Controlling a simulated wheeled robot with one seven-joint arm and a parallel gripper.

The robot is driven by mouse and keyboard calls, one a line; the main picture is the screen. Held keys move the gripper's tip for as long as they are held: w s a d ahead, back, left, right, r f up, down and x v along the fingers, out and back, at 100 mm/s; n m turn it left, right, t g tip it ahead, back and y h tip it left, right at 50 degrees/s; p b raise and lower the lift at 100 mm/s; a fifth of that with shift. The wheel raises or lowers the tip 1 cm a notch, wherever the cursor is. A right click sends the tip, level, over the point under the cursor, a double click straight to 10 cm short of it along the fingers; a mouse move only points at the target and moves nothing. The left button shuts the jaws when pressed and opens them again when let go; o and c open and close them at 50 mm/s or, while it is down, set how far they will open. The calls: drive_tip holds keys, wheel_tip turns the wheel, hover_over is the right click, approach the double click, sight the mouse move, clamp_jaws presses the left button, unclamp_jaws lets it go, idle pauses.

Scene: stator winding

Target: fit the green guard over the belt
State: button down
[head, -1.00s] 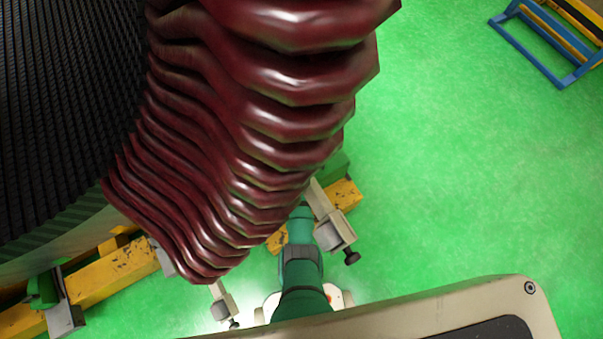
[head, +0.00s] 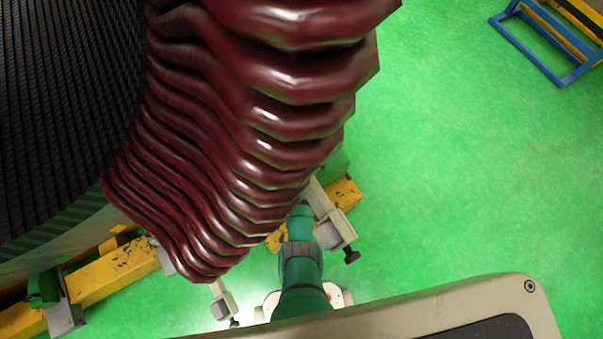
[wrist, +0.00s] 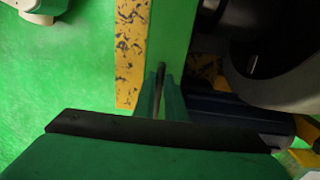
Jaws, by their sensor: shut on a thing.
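In the wrist view my gripper (wrist: 160,88) reaches away from its wide dark-edged body at the bottom. Its two teal fingers are closed on a thin dark bar. The bar meets the flat green guard (wrist: 175,35), which stands just beyond the fingertips, beside a worn yellow beam. Much of the guard is cut off by the top edge. I cannot make out the belt clearly; dark, shadowed machinery lies to the right of the guard. In the head view my gripper is hidden beyond my teal arm and the coils.
The big stator's dark red coils (head: 225,150) overhang the work place. A yellow beam (head: 115,270) with scuffed paint and pale clamp brackets (head: 335,228) stand close to my arm. Open green floor (head: 460,190) lies right, with a blue and yellow stand (head: 535,45) at the far corner.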

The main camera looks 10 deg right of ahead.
drive_tip(key=shift+f, duration=0.2)
idle(0.3)
drive_tip(key=c, duration=1.7)
unclamp_jaws()
drive_tip(key=shift+f, duration=0.1)
drive_tip(key=r, duration=1.1)
drive_tip(key=shift+w, duration=0.2)
